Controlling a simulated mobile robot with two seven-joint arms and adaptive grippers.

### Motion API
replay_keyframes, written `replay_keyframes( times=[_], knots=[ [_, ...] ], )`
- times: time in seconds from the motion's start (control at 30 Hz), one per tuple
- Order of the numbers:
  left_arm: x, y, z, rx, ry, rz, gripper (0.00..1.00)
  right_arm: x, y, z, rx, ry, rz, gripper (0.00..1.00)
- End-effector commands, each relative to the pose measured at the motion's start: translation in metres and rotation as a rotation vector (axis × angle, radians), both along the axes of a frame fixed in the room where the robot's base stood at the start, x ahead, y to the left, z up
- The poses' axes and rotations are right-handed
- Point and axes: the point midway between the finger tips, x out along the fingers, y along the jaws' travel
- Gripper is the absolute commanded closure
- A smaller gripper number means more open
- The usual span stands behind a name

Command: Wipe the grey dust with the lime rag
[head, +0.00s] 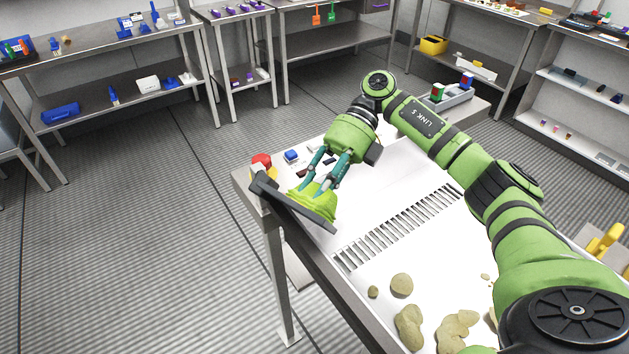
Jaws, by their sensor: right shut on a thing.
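My right gripper (319,187) reaches over the table's left edge, fingers pointing down, and is shut on the lime rag (318,205). The rag is crumpled and bright yellow-green; it is at a dark grey slab (268,188) along the table's left edge. I cannot tell whether the rag presses on the slab or hangs just above it. I cannot make out grey dust; the rag and gripper cover part of that area. My left gripper is not in view.
The white table (375,200) has a slotted grate (398,228) across it. Tan lumps and powder patches (409,325) lie at the near end. A red item (262,160) and a blue item (291,156) stand near the far left corner. Open floor lies left.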

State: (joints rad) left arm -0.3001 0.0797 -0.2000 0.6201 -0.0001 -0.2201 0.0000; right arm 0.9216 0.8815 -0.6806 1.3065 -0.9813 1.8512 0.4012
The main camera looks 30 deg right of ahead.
Motion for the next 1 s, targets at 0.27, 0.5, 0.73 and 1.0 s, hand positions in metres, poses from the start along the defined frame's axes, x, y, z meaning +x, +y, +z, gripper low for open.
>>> replay_keyframes(
  times=[0.27, 0.5, 0.73, 1.0],
  knots=[
    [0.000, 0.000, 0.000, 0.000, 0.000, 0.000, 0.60, -0.006, 0.003, -0.004, -0.001, 0.012, 0.018, 0.95],
    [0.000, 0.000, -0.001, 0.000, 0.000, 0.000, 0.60, -0.005, 0.002, -0.004, 0.000, 0.012, 0.017, 0.95],
    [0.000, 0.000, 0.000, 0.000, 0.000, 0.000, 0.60, -0.009, 0.000, -0.004, 0.000, 0.013, 0.017, 0.95],
    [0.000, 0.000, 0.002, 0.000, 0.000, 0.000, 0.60, -0.021, -0.005, -0.004, -0.001, 0.013, 0.017, 0.95]
  ],
)
